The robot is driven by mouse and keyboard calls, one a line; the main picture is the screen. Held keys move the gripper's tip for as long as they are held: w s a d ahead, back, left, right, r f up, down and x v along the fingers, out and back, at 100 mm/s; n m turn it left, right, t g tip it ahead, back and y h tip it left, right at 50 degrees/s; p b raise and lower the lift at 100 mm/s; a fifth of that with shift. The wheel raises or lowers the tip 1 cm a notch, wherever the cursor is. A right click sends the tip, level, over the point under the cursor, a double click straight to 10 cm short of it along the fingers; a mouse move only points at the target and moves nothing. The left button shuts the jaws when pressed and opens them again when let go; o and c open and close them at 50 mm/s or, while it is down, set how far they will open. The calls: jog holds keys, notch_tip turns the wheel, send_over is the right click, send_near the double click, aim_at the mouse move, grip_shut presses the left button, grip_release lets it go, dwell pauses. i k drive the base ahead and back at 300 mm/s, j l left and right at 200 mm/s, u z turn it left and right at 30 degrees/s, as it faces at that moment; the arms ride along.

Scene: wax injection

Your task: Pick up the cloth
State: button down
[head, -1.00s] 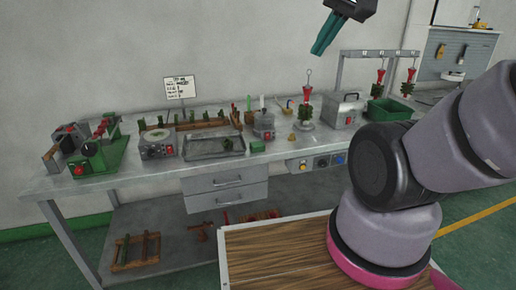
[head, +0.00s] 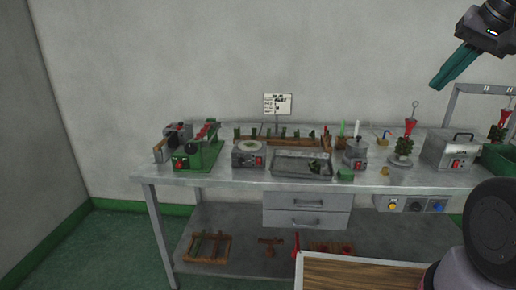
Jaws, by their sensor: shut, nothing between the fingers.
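I cannot make out a cloth for certain. A small dark green piece (head: 315,167) lies at the right end of the grey metal tray (head: 290,175) on the workbench; it is too small to tell what it is. A green block-like item (head: 345,174) sits just right of the tray. My gripper (head: 440,82) is at the upper right, its teal fingers shut and empty, pointing down and left. In the picture it shows against the wall, above the bench's right part.
The metal workbench (head: 235,182) holds a green clamp machine (head: 196,152), a heater pot (head: 249,154), a wax pot (head: 355,153), a wax tree (head: 403,147) and a lidded steel box (head: 447,149). Wooden racks (head: 208,247) lie on the lower shelf. Green floor is free at left.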

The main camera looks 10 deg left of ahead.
aim_at(343, 174)
jog(key=i+l+u, duration=0.2)
jog(key=u, duration=0.15)
jog(key=i+l+u, duration=0.4)
jog(key=k+j, duration=0.05)
